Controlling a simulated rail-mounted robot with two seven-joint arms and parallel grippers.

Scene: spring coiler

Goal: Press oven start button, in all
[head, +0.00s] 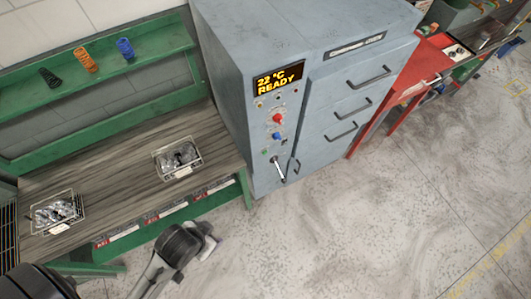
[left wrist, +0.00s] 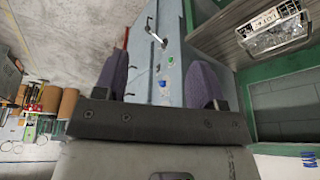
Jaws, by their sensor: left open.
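The oven is a blue-grey cabinet (head: 238,75) in the head view. Its dark display (head: 278,78) reads "22 °C READY" in yellow. Below it on the front are a red knob (head: 278,118), a blue knob (head: 277,136), a small green button (head: 265,152) and a lever handle (head: 279,170). My left gripper (head: 210,242) is low in front of the bench, left of the oven and apart from it. In the left wrist view its two purple fingers (left wrist: 160,82) are spread and empty. The oven front with a green spot (left wrist: 171,60) shows beyond them. My right gripper is not in view.
A wooden-topped green bench (head: 110,178) left of the oven carries two wire baskets of metal parts (head: 178,158) (head: 55,212). Coloured springs (head: 86,60) stand on the shelf above. Drawers (head: 355,100) adjoin the oven at right. The floor (head: 340,230) in front is clear.

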